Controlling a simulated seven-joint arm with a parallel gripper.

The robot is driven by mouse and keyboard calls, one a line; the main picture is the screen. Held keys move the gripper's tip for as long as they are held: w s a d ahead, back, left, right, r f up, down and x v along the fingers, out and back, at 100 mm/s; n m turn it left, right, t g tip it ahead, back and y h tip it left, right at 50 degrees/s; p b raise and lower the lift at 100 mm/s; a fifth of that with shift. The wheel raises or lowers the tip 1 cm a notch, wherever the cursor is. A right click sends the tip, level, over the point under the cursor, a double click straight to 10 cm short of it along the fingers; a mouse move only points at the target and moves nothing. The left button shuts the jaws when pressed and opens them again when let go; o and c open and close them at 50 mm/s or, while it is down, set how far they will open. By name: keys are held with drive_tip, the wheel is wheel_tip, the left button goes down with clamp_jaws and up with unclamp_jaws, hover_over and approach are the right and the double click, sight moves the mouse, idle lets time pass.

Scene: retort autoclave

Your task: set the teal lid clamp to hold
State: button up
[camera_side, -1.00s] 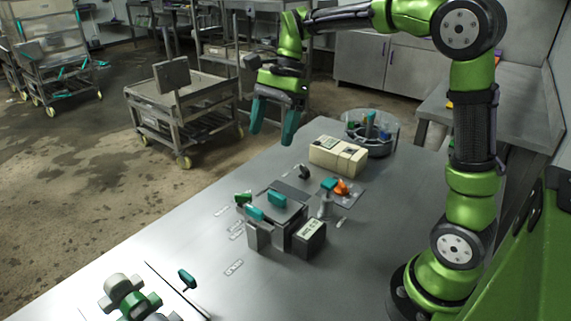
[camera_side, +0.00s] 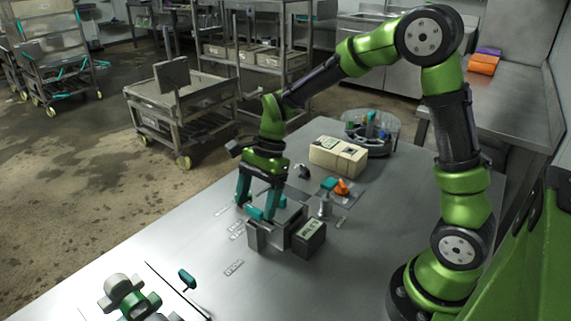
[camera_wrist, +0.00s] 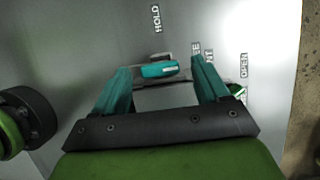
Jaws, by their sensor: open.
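A teal handle, which looks like the lid clamp (camera_side: 254,213), sits at the left front of the grey box-like fixture (camera_side: 263,238). In the wrist view the teal clamp (camera_wrist: 160,69) lies between the fingertips, nearer the left one, with a gap on both sides. My gripper (camera_side: 255,205) is open over the fixture, its teal fingers pointing down; it also shows in the wrist view (camera_wrist: 160,66). The HOLD label (camera_wrist: 156,19) is ahead and left of the clamp. The OPEN label (camera_wrist: 244,66) is right of the right finger. Whether the fingers touch the clamp cannot be told.
A dark box with a pale label (camera_side: 309,238) stands at the fixture's right. Behind are a beige box (camera_side: 338,154), an orange piece (camera_side: 342,187) and a round clear bin (camera_side: 371,133). Another teal handle (camera_side: 187,279) is at front left. The table's front middle is clear.

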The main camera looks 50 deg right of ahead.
drive_tip(key=shift+a+f, duration=0.2)
drive_tip(key=shift+f, duration=0.25)
drive_tip(key=c, duration=1.1)
drive_tip(key=shift+o, duration=0.2)
